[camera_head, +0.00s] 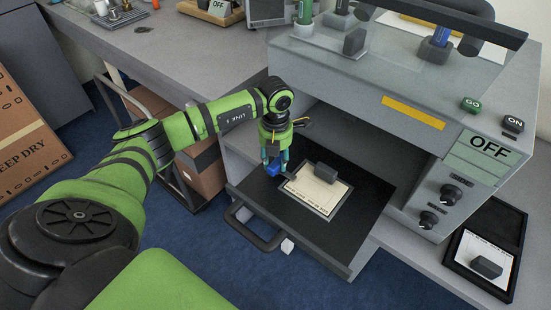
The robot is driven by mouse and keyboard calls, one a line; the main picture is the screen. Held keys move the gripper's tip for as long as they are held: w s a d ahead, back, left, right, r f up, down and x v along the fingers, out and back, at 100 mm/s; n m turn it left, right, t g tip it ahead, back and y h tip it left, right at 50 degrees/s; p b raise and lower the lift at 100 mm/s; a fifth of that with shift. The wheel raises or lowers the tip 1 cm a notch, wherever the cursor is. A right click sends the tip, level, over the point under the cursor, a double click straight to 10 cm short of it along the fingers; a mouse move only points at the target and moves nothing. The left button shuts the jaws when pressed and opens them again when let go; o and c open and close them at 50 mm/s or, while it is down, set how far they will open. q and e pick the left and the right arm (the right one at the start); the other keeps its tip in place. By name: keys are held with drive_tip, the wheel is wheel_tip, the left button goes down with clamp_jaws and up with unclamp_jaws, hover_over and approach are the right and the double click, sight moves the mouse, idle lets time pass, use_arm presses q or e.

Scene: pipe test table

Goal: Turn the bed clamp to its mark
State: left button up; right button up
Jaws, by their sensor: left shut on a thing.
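My left gripper (275,158) reaches down over the left part of the pulled-out bed (335,235). It is shut on a small blue piece (273,169), which looks like the bed clamp, at the left edge of a pale sheet (318,188). The fingers cover part of the blue piece. The clamp's mark is too small to make out, so I cannot tell how the clamp sits against it. My right gripper is not in view.
A dark block (326,172) lies on the sheet. The bed's front handle (258,230) sticks out over blue floor. The grey machine (400,100) stands above and behind, its panel reading OFF. A black tray (522,240) lies at the right.

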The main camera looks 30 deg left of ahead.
use_arm(q)
drive_tip(key=shift+n, duration=0.3)
drive_tip(key=n, duration=0.3)
drive_tip(key=shift+s+n, duration=0.15)
drive_tip(key=shift+n, duration=0.25)
drive_tip(key=n+p, duration=0.1)
drive_tip(key=n, duration=0.3)
drive_tip(key=shift+s+d, duration=0.1)
drive_tip(key=shift+s, duration=0.05)
drive_tip(key=n+p, duration=0.1)
drive_tip(key=n, duration=0.4)
drive_tip(key=shift+d, duration=0.15)
drive_tip(key=shift+s+d+n+p, duration=0.1)
drive_tip(key=shift+n+p, duration=0.5)
drive_tip(key=shift+n, duration=1.7)
drive_tip(key=o, duration=1.2)
drive_tip(key=shift+c, duration=0.2)
